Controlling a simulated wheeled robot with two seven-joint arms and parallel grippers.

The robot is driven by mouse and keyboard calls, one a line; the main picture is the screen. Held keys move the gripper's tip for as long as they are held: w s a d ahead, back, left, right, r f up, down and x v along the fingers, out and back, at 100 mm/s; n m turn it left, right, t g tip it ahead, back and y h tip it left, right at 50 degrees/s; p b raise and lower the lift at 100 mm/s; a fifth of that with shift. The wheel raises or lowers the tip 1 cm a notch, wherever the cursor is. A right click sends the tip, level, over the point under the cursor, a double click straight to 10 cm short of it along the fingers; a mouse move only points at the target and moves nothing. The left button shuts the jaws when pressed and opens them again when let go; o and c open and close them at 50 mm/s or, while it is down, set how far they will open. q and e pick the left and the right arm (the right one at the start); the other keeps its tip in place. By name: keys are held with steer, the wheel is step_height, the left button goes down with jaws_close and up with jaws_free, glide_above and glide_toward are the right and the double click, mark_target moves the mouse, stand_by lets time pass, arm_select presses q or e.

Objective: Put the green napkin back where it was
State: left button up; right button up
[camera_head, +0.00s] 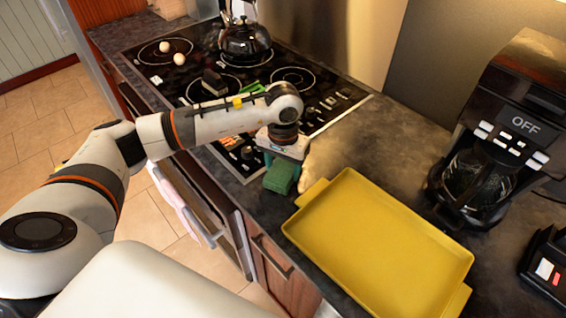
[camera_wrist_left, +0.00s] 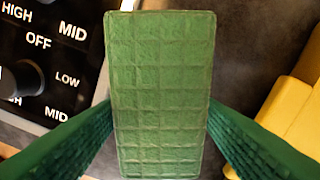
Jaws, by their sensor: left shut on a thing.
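The green napkin (camera_head: 280,178) looks like a thick quilted green block. My left gripper (camera_head: 284,160) points down and is shut on it, over the dark counter between the stove and the yellow tray. In the left wrist view the napkin (camera_wrist_left: 160,95) stands lengthwise between the two green fingers. I cannot tell whether its underside touches the counter. My right gripper is not in view.
The yellow tray (camera_head: 375,232) lies empty right of the napkin. A coffee maker (camera_head: 500,130) stands behind it. Bare counter (camera_head: 345,145) lies behind the tray. Stove knobs (camera_wrist_left: 22,80) are close to the napkin.

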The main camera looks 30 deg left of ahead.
mark_target(283, 168)
arm_select(q)
steer(key=shift+f+b, duration=0.3)
steer(key=shift+b, duration=0.2)
steer(key=o, duration=0.9)
steer(key=shift+o, duration=0.2)
steer(key=shift+r, duration=0.1)
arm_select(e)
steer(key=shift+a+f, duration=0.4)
arm_select(q)
steer(key=shift+r+p, duration=0.45)
steer(key=shift+p, duration=0.05)
step_height(283, 168, up, 12)
steer(key=b, duration=0.3)
steer(key=shift+f, duration=0.2)
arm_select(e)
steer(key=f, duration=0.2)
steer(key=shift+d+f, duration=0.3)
arm_select(q)
steer(key=shift+f, duration=0.1)
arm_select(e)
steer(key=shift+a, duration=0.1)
